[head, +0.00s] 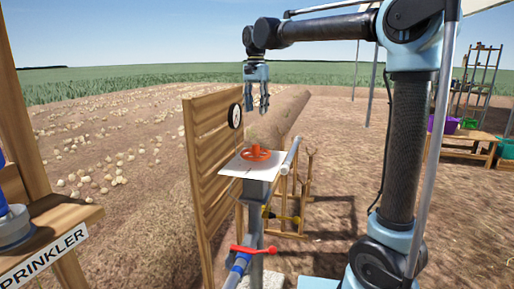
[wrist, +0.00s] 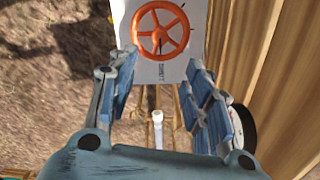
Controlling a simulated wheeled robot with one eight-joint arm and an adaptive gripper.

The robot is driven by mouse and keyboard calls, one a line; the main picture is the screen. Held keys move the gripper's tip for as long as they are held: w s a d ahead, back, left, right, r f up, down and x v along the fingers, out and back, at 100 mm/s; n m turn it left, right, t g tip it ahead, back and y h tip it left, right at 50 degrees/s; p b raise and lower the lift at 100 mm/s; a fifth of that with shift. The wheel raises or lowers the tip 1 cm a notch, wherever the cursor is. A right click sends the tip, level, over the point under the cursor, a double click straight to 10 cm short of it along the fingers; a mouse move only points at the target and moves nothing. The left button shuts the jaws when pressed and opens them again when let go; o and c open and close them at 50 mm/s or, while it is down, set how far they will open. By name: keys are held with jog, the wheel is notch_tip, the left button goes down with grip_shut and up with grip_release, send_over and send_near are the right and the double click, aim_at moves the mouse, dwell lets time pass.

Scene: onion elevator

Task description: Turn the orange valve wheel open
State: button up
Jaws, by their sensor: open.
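The orange valve wheel (head: 256,153) lies flat on a white plate (head: 238,170) on top of a grey post. In the wrist view the wheel (wrist: 160,30) shows its spokes and hub near the top, on the white plate (wrist: 155,73) with dark marks and a printed word I read as "SHUT". My gripper (head: 258,108) points down above the wheel, apart from it, with its fingers spread and nothing between them. In the wrist view my gripper (wrist: 162,68) has one blue-padded finger at each side, the wheel beyond the tips.
A wooden slatted panel (head: 211,150) with a round gauge (head: 235,116) stands close left of the post. A red lever handle (head: 254,250) and a yellow-handled part (head: 280,216) sit lower. A "SPRINKLER" sign (head: 45,258) is at left. Open soil lies behind.

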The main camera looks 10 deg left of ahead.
aim_at(256, 144)
notch_tip(256, 144, down, 16)
jog(key=shift+f, duration=0.1)
dwell(0.5)
jog(key=c, duration=1.1)
